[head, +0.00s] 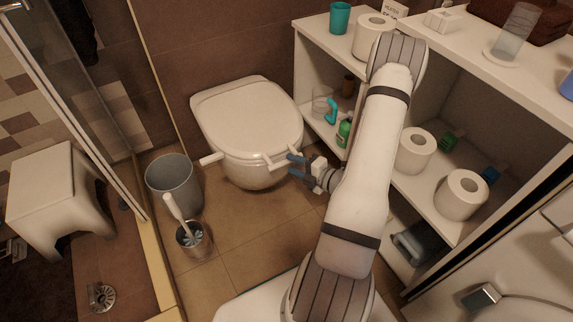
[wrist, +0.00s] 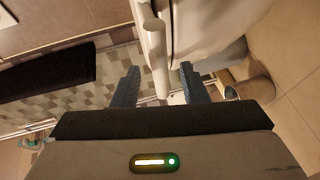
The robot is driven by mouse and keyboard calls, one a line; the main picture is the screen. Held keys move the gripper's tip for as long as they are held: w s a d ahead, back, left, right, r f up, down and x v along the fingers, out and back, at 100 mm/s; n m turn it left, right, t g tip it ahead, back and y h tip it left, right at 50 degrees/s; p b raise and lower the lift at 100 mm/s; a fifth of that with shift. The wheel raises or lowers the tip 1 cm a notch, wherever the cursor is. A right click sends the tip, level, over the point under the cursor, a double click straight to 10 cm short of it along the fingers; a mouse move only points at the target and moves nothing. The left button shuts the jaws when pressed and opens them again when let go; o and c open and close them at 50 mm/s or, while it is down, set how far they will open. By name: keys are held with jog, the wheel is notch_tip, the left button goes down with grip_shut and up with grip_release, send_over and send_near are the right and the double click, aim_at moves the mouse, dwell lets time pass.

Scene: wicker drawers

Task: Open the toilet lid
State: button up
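The white toilet (head: 252,178) stands against the back wall, with its lid (head: 246,112) lying shut on it. A white bar-like handle (head: 277,162) sticks out at the lid's front right edge. My gripper (head: 291,165) is at the front right of the toilet, beside this handle. In the wrist view my gripper (wrist: 160,68) has its two dark fingers apart, and the white handle (wrist: 155,60) appears between them. There are visible gaps at both fingers, so I see no clamping. The exact depth of the handle between the fingers is hard to tell.
A grey bin (head: 174,184) and a toilet brush in its holder (head: 192,238) stand left of the toilet. A white shelf unit (head: 440,95) with paper rolls is close on the right. A white stool (head: 55,195) is at the far left. Floor before the toilet is clear.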

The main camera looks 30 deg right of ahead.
aim_at(289, 163)
jog(key=shift+b+x, duration=0.45)
jog(key=shift+x, duration=1.25)
jog(key=shift+c, duration=0.6)
grip_shut()
